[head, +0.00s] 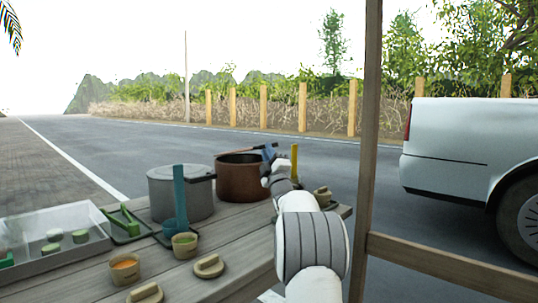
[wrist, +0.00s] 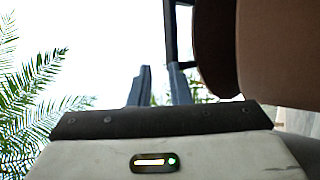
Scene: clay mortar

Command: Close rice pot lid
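A brown pot (head: 240,182) stands at the back of the wooden table, its dark inside showing. A grey pot (head: 180,199) with a flat grey top stands to its left. I cannot tell which is the rice pot, and I see no loose lid clearly. My gripper (head: 270,151) is at the brown pot's right rim. In the wrist view the gripper's two blue-grey fingers (wrist: 160,82) stand apart with a narrow gap and nothing visible between them. A dark handle-like loop (wrist: 168,30) is just beyond the right finger; contact is unclear. The brown pot (wrist: 278,50) fills the right side there.
A blue utensil (head: 180,193), a green holder (head: 124,224), small cups (head: 124,268) and round wooden lids (head: 208,266) lie in front. A clear case (head: 60,240) is left. A wooden post (head: 369,150) stands right of my arm.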

